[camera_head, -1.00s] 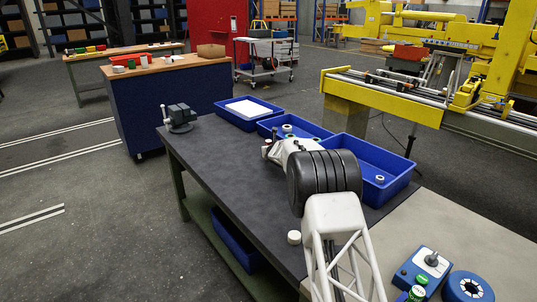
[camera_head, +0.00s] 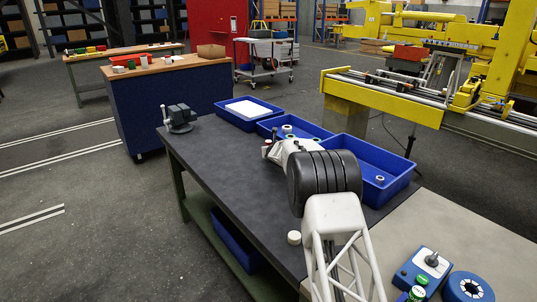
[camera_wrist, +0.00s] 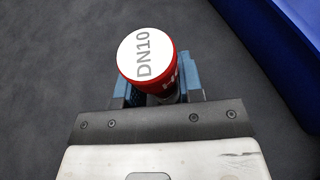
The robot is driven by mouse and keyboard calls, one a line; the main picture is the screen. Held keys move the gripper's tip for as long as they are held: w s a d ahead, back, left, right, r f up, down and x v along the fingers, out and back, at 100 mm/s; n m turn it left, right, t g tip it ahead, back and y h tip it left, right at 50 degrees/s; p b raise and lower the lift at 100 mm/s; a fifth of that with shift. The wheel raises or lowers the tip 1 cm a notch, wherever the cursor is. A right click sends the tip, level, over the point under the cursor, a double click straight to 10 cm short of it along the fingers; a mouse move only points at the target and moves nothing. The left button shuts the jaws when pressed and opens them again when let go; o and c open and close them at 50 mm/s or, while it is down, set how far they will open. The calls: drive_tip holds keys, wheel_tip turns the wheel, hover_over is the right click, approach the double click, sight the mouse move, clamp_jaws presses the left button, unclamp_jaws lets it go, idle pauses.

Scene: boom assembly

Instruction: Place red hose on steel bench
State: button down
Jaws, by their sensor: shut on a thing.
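The red hose (camera_wrist: 165,85) shows in the wrist view as a short red cylinder with a white round end marked DN10, facing the camera. My gripper (camera_wrist: 158,92) is shut on it, with blue finger parts on both sides. The steel bench (camera_head: 225,165) has a dark grey top; in the wrist view its surface (camera_wrist: 60,60) fills the background. In the head view my gripper (camera_head: 268,150) is over the bench, left of the blue bins, mostly hidden by my arm. Whether the hose touches the bench top cannot be told.
Three blue bins (camera_head: 236,120) line the bench's far right side; one wall (camera_wrist: 285,50) shows at the wrist view's upper right. A vise (camera_head: 180,118) stands at the far left corner. A white round piece (camera_head: 294,237) lies near the front edge. The bench's left middle is clear.

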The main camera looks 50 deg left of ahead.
sight(269, 144)
drive_tip(key=shift+r, duration=0.15)
drive_tip(key=shift+r, duration=1.65)
drive_tip(key=shift+d, duration=0.15)
drive_tip(key=shift+s+d, duration=0.15)
drive_tip(key=shift+s, duration=0.05)
drive_tip(key=s+d+r, duration=0.1)
drive_tip(key=s+d, duration=0.6)
drive_tip(key=d, duration=0.6)
drive_tip(key=shift+s+r, duration=0.25)
drive_tip(key=shift+s, duration=0.1)
drive_tip(key=shift+d, duration=0.2)
idle(0.4)
